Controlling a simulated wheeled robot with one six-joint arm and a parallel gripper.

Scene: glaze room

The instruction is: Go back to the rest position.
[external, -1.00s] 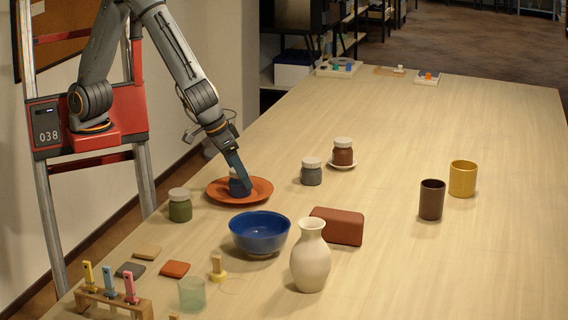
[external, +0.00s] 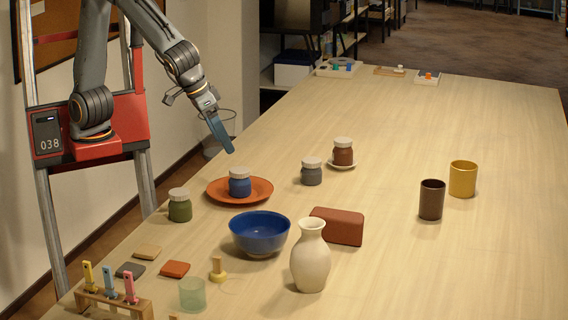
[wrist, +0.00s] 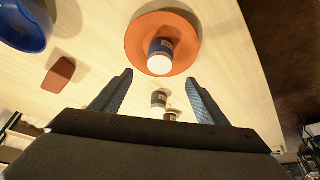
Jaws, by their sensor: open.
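My gripper (external: 222,140) is open and empty, raised above the far side of the orange plate. In the wrist view its two blue fingers (wrist: 160,98) stand wide apart with nothing between them held. A blue jar with a pale lid (external: 240,183) stands upright on the orange plate (external: 262,191), apart from my gripper. The wrist view also shows the blue jar (wrist: 161,55) on the orange plate (wrist: 187,27), just ahead of the fingers.
A green jar (external: 180,206), a blue bowl (external: 259,234), a grey jar (external: 311,173) and a brown jar on a saucer (external: 343,153) surround the plate. The table's far middle is clear.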

